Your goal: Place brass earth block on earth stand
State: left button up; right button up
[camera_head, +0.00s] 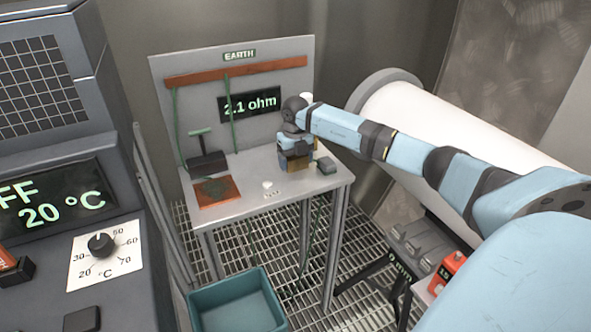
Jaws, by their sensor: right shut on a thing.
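The earth stand (245,205) is a grey table with an upright back panel labelled EARTH and a display reading 2.1 ohm. My right gripper (296,158) reaches in from the right, points down over the right part of the stand's top and is shut on a brass-coloured block (299,164). The gripper hides much of the block. I cannot tell whether the block touches the top. My left gripper is not in view.
On the stand are a copper-brown plate (215,191), a dark block with a green T-handle (207,162), a small white piece (267,184) and a small grey block (326,165). A teal crate (240,285) is below. A white cylinder (430,130) is behind my right arm.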

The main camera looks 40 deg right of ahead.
aim_at(296, 177)
jog(key=shift+f, duration=1.75)
jog(key=shift+f, duration=0.15)
jog(key=o, duration=1.2)
notch_tip(296, 177, up, 12)
jog(key=shift+r, duration=0.15)
